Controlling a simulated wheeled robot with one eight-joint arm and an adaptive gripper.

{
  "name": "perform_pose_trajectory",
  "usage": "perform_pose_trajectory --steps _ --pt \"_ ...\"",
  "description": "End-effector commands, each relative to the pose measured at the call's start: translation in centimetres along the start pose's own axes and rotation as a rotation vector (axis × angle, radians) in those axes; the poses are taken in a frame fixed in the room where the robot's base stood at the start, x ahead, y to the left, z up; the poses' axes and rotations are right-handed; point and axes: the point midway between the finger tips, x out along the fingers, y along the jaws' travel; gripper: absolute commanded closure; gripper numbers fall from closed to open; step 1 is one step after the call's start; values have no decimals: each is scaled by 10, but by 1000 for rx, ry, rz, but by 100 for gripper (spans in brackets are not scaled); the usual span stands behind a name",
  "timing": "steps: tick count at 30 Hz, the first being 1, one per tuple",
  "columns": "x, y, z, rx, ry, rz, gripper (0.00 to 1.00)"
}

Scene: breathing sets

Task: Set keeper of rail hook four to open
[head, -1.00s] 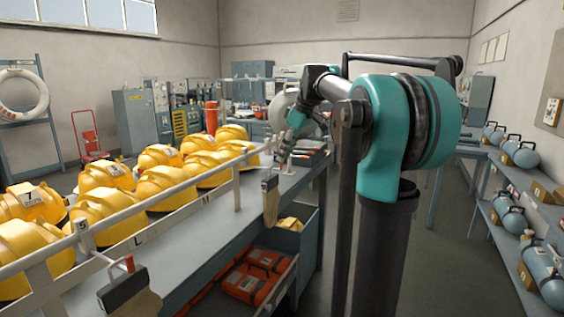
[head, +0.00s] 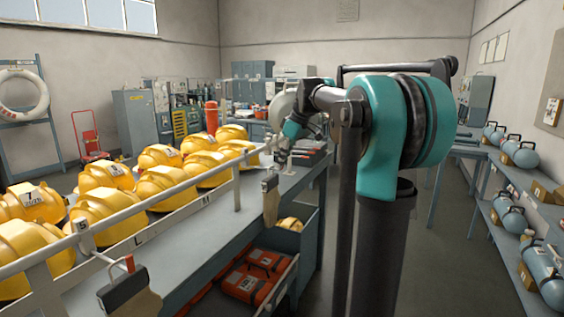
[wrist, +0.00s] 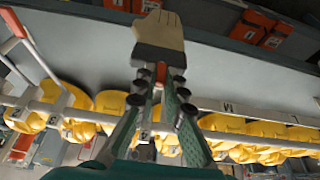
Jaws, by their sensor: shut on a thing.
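A white rail (head: 170,190) runs along the bench edge above the yellow helmets, with hooks on it. The near hook (head: 112,262) has a red part at its end and a glove-like tan and grey piece hanging from it. A similar tan piece (head: 270,198) hangs farther along. My gripper (head: 281,157) is at the rail's far end, small and partly hidden. In the wrist view, my gripper (wrist: 160,80) is closed around a small orange-red part (wrist: 161,72), apparently a hook keeper, just above a hanging glove-like piece (wrist: 158,38).
Yellow helmets (head: 105,210) fill the bench behind the rail. Orange cases (head: 250,278) sit on a shelf below. Blue cylinders (head: 540,262) line the right-hand shelves. The floor aisle (head: 440,230) between is open.

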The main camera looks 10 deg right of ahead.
Motion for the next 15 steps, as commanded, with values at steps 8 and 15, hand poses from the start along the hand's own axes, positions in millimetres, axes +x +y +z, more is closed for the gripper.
perform_pose_trajectory --steps 8,15 --pt "0 0 1 1 19 0 100" --pt "-2 0 6 3 127 1 100"
